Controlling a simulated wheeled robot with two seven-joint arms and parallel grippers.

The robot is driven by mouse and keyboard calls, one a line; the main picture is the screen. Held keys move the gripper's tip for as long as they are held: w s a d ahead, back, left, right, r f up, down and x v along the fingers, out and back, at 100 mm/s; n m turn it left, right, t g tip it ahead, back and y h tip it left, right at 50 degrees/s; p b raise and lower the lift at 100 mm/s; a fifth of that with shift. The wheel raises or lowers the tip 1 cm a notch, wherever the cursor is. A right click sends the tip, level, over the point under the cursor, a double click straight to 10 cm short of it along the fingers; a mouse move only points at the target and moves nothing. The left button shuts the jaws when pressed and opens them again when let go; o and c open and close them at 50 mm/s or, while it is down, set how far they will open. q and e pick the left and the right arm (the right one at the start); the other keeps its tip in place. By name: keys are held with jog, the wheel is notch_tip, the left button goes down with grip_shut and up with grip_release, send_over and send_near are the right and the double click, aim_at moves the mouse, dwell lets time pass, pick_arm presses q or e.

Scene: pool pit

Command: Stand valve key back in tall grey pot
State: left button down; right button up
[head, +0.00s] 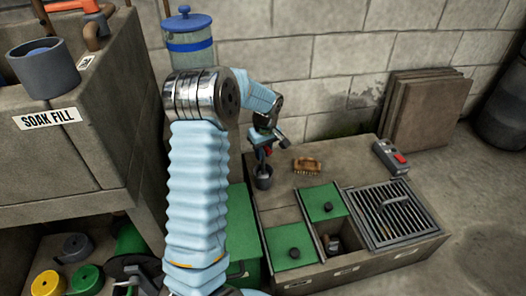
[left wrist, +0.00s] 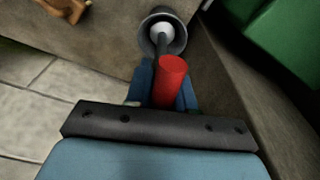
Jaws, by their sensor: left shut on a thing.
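My left gripper (head: 263,148) is shut on the valve key, whose red handle (left wrist: 172,75) shows between the blue fingers in the left wrist view. Only a small red part (head: 268,151) of the key shows in the head view. The tall grey pot (head: 263,182) stands near the back left of the low concrete block, directly under the gripper. In the left wrist view, the key's grey shaft runs towards the pot's round mouth (left wrist: 181,39) and overlaps it. A pale round shape shows within the mouth. How deep the shaft reaches is unclear. My right gripper is out of view.
A brush (head: 307,165) lies right of the pot. Green lids (head: 322,203), an open compartment (head: 331,240) and a metal grate (head: 392,214) fill the block's front and right. A grey and red box (head: 390,157) sits at the back right. A green container (head: 243,235) stands left.

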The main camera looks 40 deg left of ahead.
pick_arm(q)
jog(key=shift+f+b, duration=0.7)
jog(key=shift+f, duration=0.35)
dwell(0.4)
jog(key=c, duration=0.9)
grip_release()
notch_tip(320, 180, up, 8)
jog(key=p, duration=0.6)
